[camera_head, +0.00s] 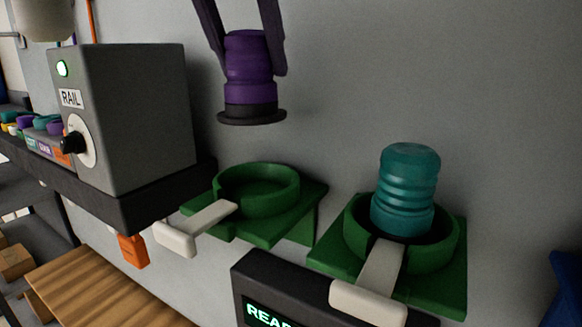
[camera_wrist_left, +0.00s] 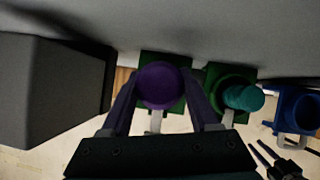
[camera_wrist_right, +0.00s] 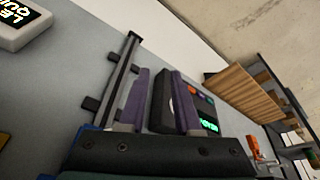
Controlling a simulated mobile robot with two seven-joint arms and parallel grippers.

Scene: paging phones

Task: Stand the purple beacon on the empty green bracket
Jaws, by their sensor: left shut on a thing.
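The purple beacon (camera_head: 250,60), with a black flanged base, hangs upright in my left gripper (camera_head: 251,70), which is shut on its sides. It is above the empty green bracket (camera_head: 262,186), clearly apart from it. In the left wrist view I see the beacon's round top (camera_wrist_left: 161,85) between the fingers, covering much of the green bracket (camera_wrist_left: 150,66). A second green bracket (camera_head: 452,262) to the right holds a teal beacon (camera_head: 405,190). My right gripper (camera_wrist_right: 159,72) is open and empty, away from the beacon.
A grey RAIL box (camera_head: 150,130) on a dark shelf stands close left of the empty bracket. Pale levers (camera_head: 175,238) stick out in front of the brackets. A dark display box (camera_head: 300,290) is below them. A blue bracket (camera_wrist_left: 300,108) is farther right.

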